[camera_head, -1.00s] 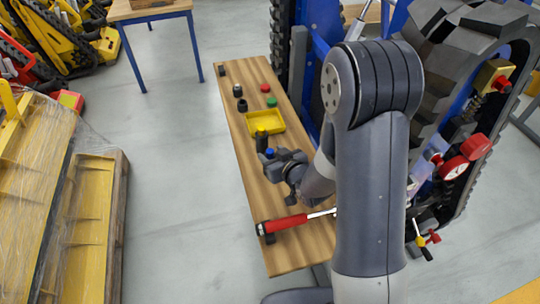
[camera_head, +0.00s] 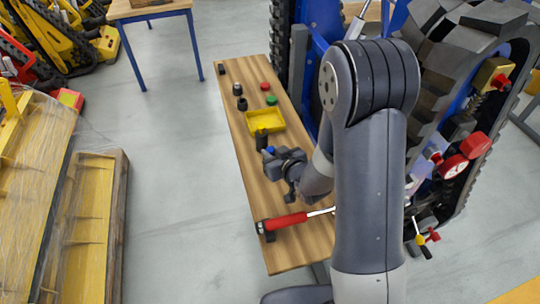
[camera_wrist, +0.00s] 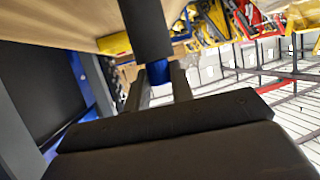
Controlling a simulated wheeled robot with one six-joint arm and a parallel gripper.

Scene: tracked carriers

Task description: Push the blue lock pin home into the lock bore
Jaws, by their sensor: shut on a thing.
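My gripper (camera_wrist: 160,88) is shut on the blue lock pin (camera_wrist: 158,72), whose blue part shows between the two fingers in the wrist view. A dark cylinder (camera_wrist: 146,28) extends beyond the blue part; I cannot tell whether it is part of the pin or a separate holder. In the head view my gripper is over the wooden bench, with a bit of the blue pin (camera_head: 270,149) beside the dark upright cylinder (camera_head: 261,138). I cannot make out the lock bore.
A tracked carrier (camera_head: 440,85) with a red gauge (camera_head: 455,167) stands right.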

